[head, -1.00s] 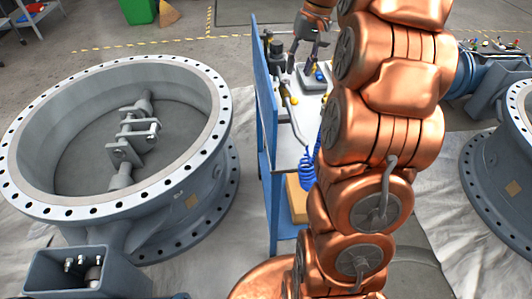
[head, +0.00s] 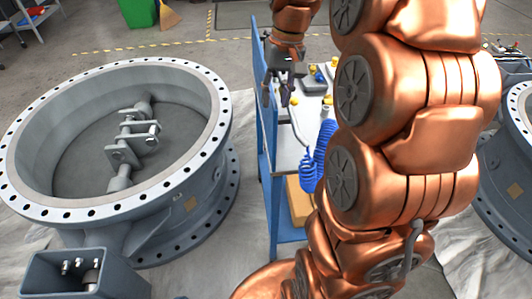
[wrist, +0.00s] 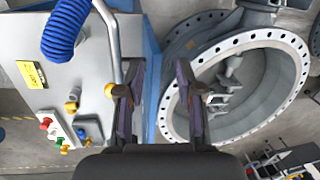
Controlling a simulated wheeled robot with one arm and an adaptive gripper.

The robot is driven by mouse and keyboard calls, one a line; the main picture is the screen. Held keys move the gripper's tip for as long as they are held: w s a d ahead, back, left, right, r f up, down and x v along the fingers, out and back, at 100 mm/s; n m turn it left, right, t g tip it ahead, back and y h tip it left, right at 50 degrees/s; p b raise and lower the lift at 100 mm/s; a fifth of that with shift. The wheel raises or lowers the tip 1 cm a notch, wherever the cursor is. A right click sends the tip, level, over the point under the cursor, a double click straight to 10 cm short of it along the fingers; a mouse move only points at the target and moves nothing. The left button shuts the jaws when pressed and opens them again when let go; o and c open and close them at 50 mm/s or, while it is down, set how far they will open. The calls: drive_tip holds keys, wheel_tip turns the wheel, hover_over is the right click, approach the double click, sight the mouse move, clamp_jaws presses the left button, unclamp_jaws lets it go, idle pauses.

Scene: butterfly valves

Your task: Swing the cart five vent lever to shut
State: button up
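The blue cart (head: 264,120) stands mid-picture in the head view, its pale panel top (wrist: 25,35) at left in the wrist view. The panel carries a bent metal pipe (wrist: 113,35), a yellow knob (wrist: 110,90) close to my left finger, and a second yellow knob (wrist: 71,107). I cannot tell for sure which part is the vent lever. My gripper (wrist: 160,100) is open with nothing between its fingers. In the head view my gripper (head: 279,90) hangs over the cart's left edge; its contact with the knob cannot be told.
A blue coiled hose (wrist: 66,28) hangs at the cart. Coloured buttons (wrist: 48,128) and a blue fitting (wrist: 88,130) sit on the panel. A large grey valve ring (head: 215,140) stands left of the cart, with a narrow gap between.

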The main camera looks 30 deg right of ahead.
drive_tip(key=s+a+f, duration=0.2)
drive_tip(key=s+a, duration=0.2)
drive_tip(key=s, duration=0.1)
drive_tip(key=s+a+f+n+g+b, duration=0.1)
drive_tip(key=s+a+f, duration=0.2)
drive_tip(key=s+a, duration=0.1)
drive_tip(key=shift+s+a+f+n+h, duration=0.15)
drive_tip(key=shift+s+a+n+h, duration=0.15)
drive_tip(key=shift+s, duration=0.15)
